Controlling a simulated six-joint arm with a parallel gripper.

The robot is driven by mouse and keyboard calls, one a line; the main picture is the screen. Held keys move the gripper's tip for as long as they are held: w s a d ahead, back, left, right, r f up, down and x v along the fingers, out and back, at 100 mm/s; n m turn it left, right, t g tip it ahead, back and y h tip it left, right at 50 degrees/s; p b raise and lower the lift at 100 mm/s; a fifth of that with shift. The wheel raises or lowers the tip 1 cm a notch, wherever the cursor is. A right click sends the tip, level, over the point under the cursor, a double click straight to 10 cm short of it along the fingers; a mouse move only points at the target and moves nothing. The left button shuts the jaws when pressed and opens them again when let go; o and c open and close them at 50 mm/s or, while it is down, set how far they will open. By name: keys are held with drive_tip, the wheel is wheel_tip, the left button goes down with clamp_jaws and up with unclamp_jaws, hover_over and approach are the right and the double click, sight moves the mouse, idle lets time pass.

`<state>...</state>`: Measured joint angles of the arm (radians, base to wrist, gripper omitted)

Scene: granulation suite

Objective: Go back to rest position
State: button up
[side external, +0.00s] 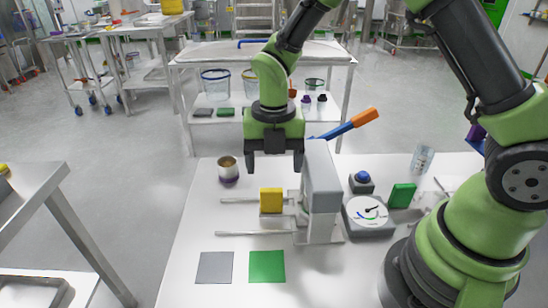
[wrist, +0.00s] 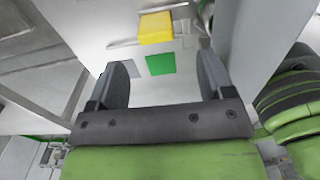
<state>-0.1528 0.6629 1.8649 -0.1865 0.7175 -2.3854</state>
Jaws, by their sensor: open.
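My gripper (side external: 274,168) hangs pointing down above the far part of the white work table (side external: 188,285). Its two dark fingers are apart with nothing between them, and the wrist view shows the same open gripper (wrist: 165,90). A yellow block (side external: 271,201) sits at the grey press-like device (side external: 321,190), below and nearer than the gripper. The block also shows at the top of the wrist view (wrist: 156,28), beyond the fingertips.
A grey square (side external: 215,267) and a green square (side external: 267,266) lie near the front.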

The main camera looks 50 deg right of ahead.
drive_tip(key=shift+r, duration=0.3)
drive_tip(key=s+d+r+m+t+y, duration=0.1)
drive_tip(key=s+r+m+t, duration=0.2)
drive_tip(key=s+r+m, duration=0.5)
drive_tip(key=s+d+r+m+t+y, duration=0.1)
drive_tip(key=s+r+m+t, duration=0.3)
drive_tip(key=m, duration=1.9)
drive_tip(key=a+v, duration=0.1)
drive_tip(key=v, duration=0.6)
drive_tip(key=shift+s+r, duration=0.35)
drive_tip(key=shift+r, duration=0.05)
